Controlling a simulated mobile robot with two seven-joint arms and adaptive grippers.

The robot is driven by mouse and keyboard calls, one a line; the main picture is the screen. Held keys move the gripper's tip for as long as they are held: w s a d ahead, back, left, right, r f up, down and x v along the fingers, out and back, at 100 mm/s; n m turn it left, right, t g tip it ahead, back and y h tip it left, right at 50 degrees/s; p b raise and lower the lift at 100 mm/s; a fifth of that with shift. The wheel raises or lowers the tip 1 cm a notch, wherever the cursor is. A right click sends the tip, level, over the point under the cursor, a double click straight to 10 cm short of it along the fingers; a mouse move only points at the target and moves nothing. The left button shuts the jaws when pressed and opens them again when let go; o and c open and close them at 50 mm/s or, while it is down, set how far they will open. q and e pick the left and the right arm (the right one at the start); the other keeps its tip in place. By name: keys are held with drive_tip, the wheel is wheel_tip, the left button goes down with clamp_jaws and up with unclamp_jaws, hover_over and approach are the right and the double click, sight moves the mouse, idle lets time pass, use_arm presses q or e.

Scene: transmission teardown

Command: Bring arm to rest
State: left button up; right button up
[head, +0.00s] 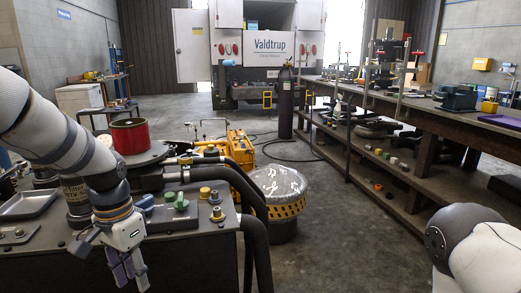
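My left arm (60,140) comes in from the upper left and bends down at the wrist. My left gripper (129,272) points downward in front of the dark workbench (190,262), with its fingers low in the picture. I see nothing held in it, but the gap between its fingers is not clear. Part of my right arm (465,240) shows at the bottom right corner. My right gripper is out of view.
A red cylinder (130,137), a grey tray (28,204) and small knobs sit on the bench. Black hoses curve down its right side. A round drum (279,200) and yellow machine (238,150) stand beyond. A long shelf bench (420,140) lines the right. Floor between is open.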

use_arm(q)
drive_tip(key=s+d+f+n, duration=0.3)
drive_tip(key=s+f, duration=1.4)
drive_tip(key=f, duration=0.2)
drive_tip(key=s+f+n+g, duration=0.1)
drive_tip(key=s+f+n, duration=0.1)
drive_tip(key=s, duration=1.6)
drive_tip(key=shift+a+f, duration=0.25)
drive_tip(key=shift+f, duration=0.2)
drive_tip(key=shift+s+n, duration=0.15)
drive_tip(key=shift+n, duration=0.15)
